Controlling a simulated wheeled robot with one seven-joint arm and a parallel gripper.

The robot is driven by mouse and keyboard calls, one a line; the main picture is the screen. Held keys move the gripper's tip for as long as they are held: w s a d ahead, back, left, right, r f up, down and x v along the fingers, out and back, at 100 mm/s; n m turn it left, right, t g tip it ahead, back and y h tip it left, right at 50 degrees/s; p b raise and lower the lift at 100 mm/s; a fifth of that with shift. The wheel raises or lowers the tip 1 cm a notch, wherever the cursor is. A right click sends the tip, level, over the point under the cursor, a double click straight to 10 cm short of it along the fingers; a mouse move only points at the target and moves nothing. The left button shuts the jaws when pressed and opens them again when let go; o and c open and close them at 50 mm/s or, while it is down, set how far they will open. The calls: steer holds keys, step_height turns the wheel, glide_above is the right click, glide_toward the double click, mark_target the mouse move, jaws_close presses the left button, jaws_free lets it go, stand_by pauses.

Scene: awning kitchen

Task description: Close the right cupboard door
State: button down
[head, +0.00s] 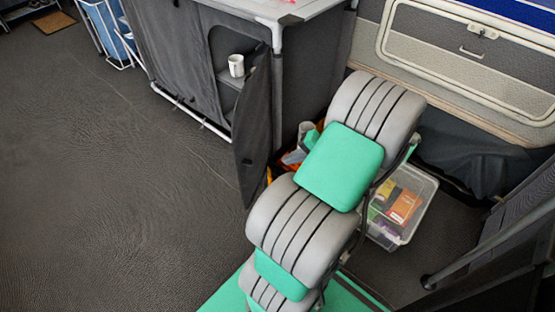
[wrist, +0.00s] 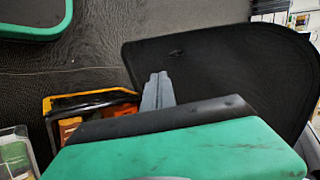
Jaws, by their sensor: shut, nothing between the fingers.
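The right cupboard door (head: 254,130) is a dark grey fabric panel on the grey cupboard (head: 187,50). It stands open, swung out from the front, and the shelf inside shows. In the wrist view the dark door panel (wrist: 225,60) fills the upper middle and right. My gripper (wrist: 158,80) is shut and empty, its light grey fingers in front of the door's left part. I cannot tell whether they touch it. In the head view my arm hides most of the gripper.
A white mug (head: 236,65) stands on the cupboard shelf. A clear bin (head: 427,205) with several small boxes is on the floor right of my arm. A yellow-edged crate (wrist: 60,101) is left of my gripper in the wrist view. The floor at left is clear.

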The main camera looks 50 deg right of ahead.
mark_target(252, 165)
steer(key=shift+w+a+r+b+x, duration=0.1)
steer(key=shift+w+r+b+x, duration=0.5)
steer(key=shift+x, duration=1.3)
steer(key=shift+a+r+b+x, duration=0.15)
steer(key=shift+b+x, duration=0.85)
steer(key=shift+x, duration=0.9)
steer(key=shift+w+a+r+b+x, duration=0.1)
steer(key=shift+w+r+b+x, duration=0.15)
steer(key=shift+b+x, duration=1.15)
steer(key=shift+w+a+f+p, duration=0.2)
steer(key=shift+w+f+p, duration=0.15)
steer(key=shift+p, duration=0.3)
